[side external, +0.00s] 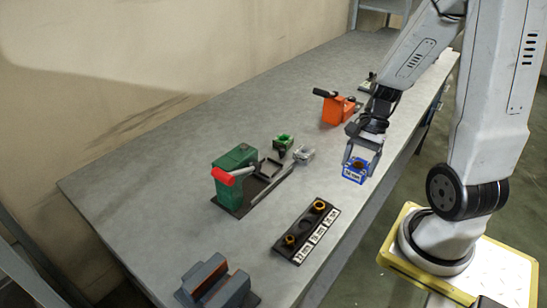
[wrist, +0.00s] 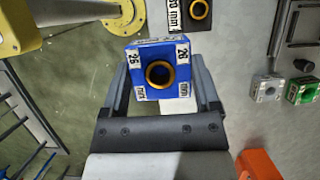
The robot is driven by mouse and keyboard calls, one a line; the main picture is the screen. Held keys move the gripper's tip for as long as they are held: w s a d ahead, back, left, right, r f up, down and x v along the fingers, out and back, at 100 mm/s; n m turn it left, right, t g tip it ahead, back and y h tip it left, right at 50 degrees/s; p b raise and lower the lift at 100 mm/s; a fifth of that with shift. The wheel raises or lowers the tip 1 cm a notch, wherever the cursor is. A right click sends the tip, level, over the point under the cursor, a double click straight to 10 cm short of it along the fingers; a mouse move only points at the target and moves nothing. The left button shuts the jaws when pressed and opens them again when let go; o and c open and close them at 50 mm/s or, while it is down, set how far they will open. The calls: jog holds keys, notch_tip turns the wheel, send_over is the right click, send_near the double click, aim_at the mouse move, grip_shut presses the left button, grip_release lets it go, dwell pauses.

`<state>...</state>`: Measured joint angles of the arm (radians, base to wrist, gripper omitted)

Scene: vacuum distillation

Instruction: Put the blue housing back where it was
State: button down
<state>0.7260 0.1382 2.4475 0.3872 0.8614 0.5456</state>
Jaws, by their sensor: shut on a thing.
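The blue housing (side external: 355,170) is a small blue block with white labels. My gripper (side external: 362,158) is shut on it and holds it up near the table's right edge in the side external view. In the wrist view the blue housing (wrist: 160,72) sits between the two fingers of my gripper (wrist: 165,85). Its labels read 26 mm, and a gold ring lines its round hole. The black rack (side external: 308,230) with white labels lies on the table, with two gold-ringed parts on it and a dark round spot between them. Part of the rack also shows at the top of the wrist view (wrist: 190,22).
A green press (side external: 233,178) with a red handle stands left of the rack. A green housing (side external: 283,142) and a grey housing (side external: 303,154) sit beyond it. An orange device (side external: 338,108) stands behind my gripper. A grey-blue vise (side external: 213,284) is at the front.

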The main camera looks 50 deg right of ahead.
jog(key=w+d+f, duration=0.1)
jog(key=w+f, duration=0.1)
jog(key=w, duration=0.2)
jog(key=w+d+f, duration=0.1)
jog(key=w+f, duration=0.2)
jog(key=w, duration=0.1)
jog(key=w+d+f, duration=0.2)
jog(key=w+f, duration=0.1)
jog(key=shift+w+d+f, duration=0.1)
jog(key=shift+w+f, duration=0.1)
jog(key=shift+w, duration=0.2)
jog(key=shift+w+d+f, duration=0.15)
jog(key=shift+w+f, duration=0.2)
jog(key=shift+f, duration=0.05)
jog(key=shift+w+d+f, duration=0.1)
jog(key=shift+w+f, duration=0.1)
jog(key=shift+f, duration=1.65)
jog(key=shift+f, duration=0.1)
grip_release()
